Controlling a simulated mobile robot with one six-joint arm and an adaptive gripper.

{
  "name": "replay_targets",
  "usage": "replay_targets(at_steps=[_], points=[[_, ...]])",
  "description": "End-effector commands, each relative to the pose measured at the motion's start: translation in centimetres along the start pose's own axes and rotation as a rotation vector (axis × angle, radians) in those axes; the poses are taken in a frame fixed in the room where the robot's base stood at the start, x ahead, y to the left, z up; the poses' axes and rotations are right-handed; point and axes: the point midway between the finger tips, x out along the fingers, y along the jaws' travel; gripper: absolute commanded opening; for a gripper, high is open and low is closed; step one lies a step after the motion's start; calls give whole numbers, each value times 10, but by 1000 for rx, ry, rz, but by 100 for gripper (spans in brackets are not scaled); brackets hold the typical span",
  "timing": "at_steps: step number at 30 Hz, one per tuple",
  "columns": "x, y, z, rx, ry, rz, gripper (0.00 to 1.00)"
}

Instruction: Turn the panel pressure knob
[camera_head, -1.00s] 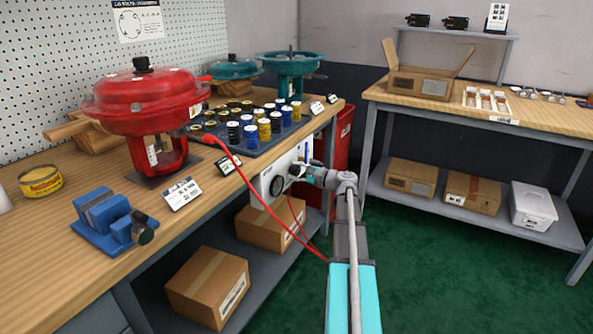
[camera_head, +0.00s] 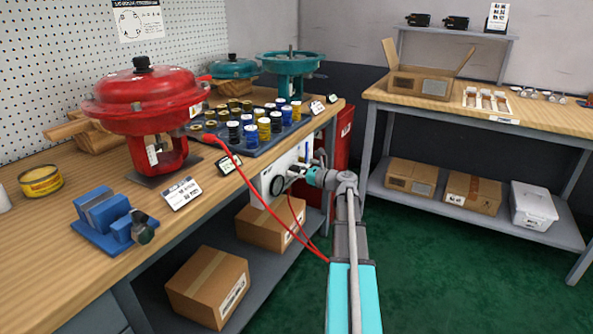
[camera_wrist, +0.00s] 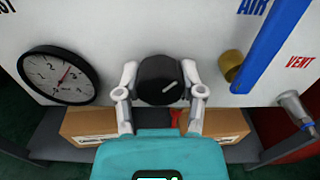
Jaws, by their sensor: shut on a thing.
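In the head view my gripper (camera_head: 298,172) is small and reaches the front of the panel (camera_head: 268,183) under the bench edge; the knob is hidden there. The round pressure gauge (camera_wrist: 60,75) is left of the knob in the wrist view. Its red needle points to the upper right.
A brass fitting (camera_wrist: 230,66), a blue AIR handle (camera_wrist: 268,45) and a metal VENT fitting (camera_wrist: 296,108) are right of the knob. Cardboard boxes (camera_head: 270,226) stand on the shelf below. A red hose (camera_head: 237,170) hangs from the bench near my arm.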

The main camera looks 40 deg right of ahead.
Motion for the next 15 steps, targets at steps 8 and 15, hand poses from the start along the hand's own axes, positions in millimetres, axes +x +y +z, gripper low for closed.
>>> replay_targets(at_steps=[8, 15], points=[[-1, -5, 0, 61, -2, -12, 3], [-1, -5, 0, 64, -2, -12, 3]])
